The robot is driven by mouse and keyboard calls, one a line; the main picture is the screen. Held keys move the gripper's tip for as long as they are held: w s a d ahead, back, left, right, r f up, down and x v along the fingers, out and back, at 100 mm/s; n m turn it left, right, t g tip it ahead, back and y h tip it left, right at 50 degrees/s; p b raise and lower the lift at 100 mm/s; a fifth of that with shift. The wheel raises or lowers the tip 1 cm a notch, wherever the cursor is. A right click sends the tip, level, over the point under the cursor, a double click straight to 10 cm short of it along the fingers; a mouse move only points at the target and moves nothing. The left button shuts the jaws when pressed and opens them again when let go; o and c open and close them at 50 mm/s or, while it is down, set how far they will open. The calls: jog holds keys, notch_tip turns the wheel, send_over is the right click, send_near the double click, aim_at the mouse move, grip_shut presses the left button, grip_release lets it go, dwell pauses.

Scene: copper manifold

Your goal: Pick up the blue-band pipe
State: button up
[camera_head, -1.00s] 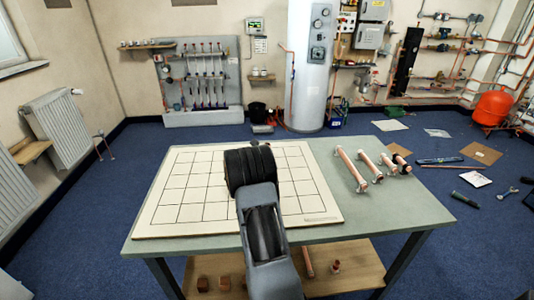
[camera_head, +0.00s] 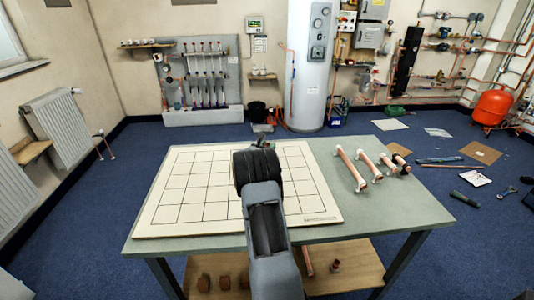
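Several copper pipes lie side by side at the right of the table, at a slant. The leftmost pipe (camera_head: 350,167) has pale ends. A middle pipe (camera_head: 368,166) lies to its right, and another pipe (camera_head: 388,163) further right. A short one with dark ends (camera_head: 401,159) is at the far right. I cannot make out a blue band on any of them. My gripper (camera_head: 262,129) is mostly hidden behind my arm, above the far edge of the board, left of the pipes. Its fingers are too small and hidden to judge.
A white gridded board (camera_head: 160,215) covers the left and middle of the table (camera_head: 400,211). The table is bare around the pipes. A wooden lower shelf (camera_head: 350,270) holds small copper parts. The water cylinder (camera_head: 310,90) stands beyond, on the blue floor.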

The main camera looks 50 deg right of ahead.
jog(key=c, duration=0.6)
